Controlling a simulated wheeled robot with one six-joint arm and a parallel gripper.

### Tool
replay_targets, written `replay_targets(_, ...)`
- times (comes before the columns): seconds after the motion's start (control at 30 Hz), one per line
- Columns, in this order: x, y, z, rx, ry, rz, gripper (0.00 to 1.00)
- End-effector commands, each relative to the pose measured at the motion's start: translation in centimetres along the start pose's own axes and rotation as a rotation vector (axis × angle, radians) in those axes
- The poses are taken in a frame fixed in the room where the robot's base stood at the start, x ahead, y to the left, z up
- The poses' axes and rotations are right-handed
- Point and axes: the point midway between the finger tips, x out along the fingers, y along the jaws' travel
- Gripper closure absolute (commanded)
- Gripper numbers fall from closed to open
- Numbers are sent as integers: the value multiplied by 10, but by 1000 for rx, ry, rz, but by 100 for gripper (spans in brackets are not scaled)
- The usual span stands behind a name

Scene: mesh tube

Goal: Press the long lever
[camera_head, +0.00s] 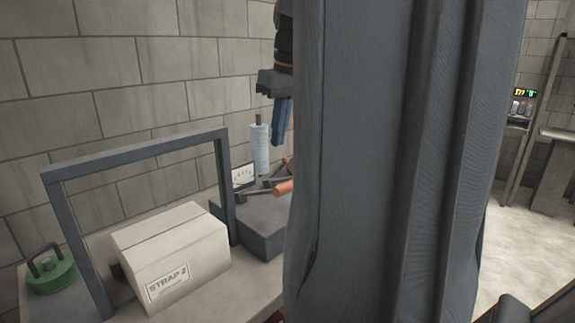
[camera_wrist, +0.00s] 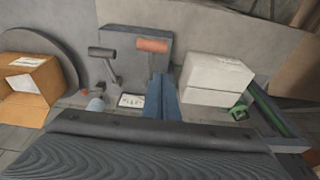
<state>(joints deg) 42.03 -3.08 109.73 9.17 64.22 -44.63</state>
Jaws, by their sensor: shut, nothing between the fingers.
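A grey block (camera_head: 262,222) on the bench bears levers. One has an orange handle (camera_head: 283,187), which also shows in the wrist view (camera_wrist: 152,45). Another has a dark grey handle (camera_wrist: 102,51) on a thin bent rod, left of the orange one. I cannot tell which lever is the longer. My gripper (camera_head: 281,140) points down with blue fingers, shut and empty, above the levers' end of the bench. In the wrist view the fingertips (camera_wrist: 162,76) appear just below the orange handle, with no clear contact. My arm hides part of the block in the head view.
A white box (camera_head: 172,250) marked STRAP 2 stands by a grey frame (camera_head: 140,152). A green weight (camera_head: 50,273) is at far left. A pale blue cylinder (camera_head: 260,150) and a small gauge card (camera_head: 243,175) stand near the levers. A cardboard box (camera_wrist: 30,76) is at left.

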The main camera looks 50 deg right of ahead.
Motion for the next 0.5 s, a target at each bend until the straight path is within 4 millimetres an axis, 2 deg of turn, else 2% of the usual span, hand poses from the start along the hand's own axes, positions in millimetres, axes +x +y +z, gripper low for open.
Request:
replay_targets(0.1, -22, 17, 6, -4, 9, 0, 100)
replay_targets(0.2, -31, 23, 9, -10, 11, -1, 100)
replay_targets(0.5, -34, 24, 10, -14, 11, -2, 100)
